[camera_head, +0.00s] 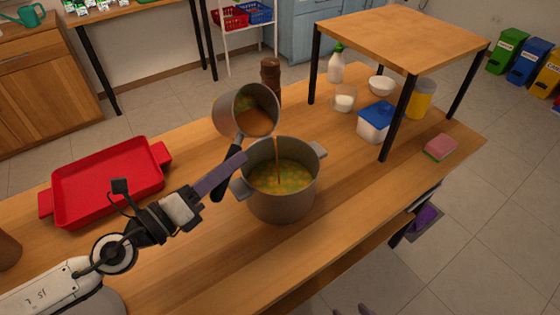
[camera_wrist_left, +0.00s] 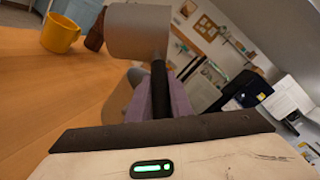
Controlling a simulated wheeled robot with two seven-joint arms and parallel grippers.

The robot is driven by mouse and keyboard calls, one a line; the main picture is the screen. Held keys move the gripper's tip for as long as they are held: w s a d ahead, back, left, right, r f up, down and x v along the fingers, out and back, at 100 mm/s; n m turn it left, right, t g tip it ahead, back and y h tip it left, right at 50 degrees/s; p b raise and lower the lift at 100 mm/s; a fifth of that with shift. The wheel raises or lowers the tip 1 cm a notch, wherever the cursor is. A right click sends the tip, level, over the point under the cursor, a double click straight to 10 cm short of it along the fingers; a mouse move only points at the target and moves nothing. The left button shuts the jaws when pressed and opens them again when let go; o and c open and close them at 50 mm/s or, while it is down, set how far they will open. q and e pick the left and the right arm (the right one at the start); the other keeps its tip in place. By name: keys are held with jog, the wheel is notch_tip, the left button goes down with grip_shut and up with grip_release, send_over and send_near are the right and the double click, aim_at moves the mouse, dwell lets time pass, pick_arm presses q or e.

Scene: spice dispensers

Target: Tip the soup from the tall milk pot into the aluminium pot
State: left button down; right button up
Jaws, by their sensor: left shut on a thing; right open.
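The tall milk pot (camera_head: 229,111) is tilted above the aluminium pot (camera_head: 284,207), its mouth towards the right and camera. Orange-brown soup (camera_head: 254,122) shows inside it, and a thin stream falls into the aluminium pot. The aluminium pot stands upright on the table and holds yellow-green soup with lumps. My left gripper (camera_head: 235,163) is shut on the milk pot's black handle. The left wrist view shows the handle between the purple fingers (camera_wrist_left: 160,98) and the milk pot (camera_wrist_left: 138,32) beyond.
A red tray (camera_head: 110,184) lies left on the table. A brown pepper mill (camera_head: 270,74) stands behind the milk pot. The table's front is clear.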

pick_arm(q)
jog(key=shift+w+r+m, duration=0.1)
jog(key=shift+r+m, duration=0.05)
jog(key=shift+m, duration=0.55)
dwell(0.5)
jog(key=shift+a+f+m+b, duration=0.1)
jog(key=shift+f+m+b, duration=0.4)
jog(key=shift+f+m, duration=0.35)
dwell(0.6)
